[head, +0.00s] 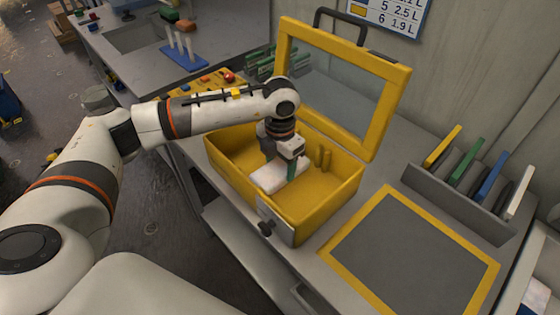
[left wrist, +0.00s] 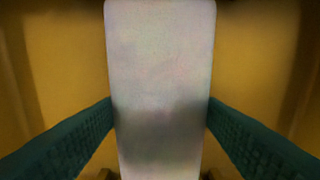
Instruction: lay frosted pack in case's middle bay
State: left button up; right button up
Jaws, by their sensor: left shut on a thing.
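The yellow case (head: 332,206) stands on the grey bench with its windowed lid raised. My left gripper (head: 281,172) reaches down into it from above. It is shut on the frosted pack (head: 266,181), a whitish block low inside the case. In the left wrist view the pack (left wrist: 160,70) runs lengthwise between the two dark green fingers, with yellow case surfaces on both sides. Short yellow posts (head: 323,157) stand inside the case to the right of the gripper. The arm hides part of the interior; I cannot tell which bay the pack is over or whether it touches the floor.
A grey mat with a yellow border (head: 350,222) lies empty to the right of the case. Behind it a grey rack (head: 455,190) holds upright coloured panels. A blue stand with white pegs (head: 184,57) and small coloured blocks lie on the bench further back left.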

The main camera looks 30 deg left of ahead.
pick_arm(q)
jog(key=o, duration=1.3)
jog(key=shift+r, duration=0.1)
notch_tip(320, 180, up, 12)
jog(key=shift+f+b, duration=0.1)
jog(key=shift+b, duration=0.9)
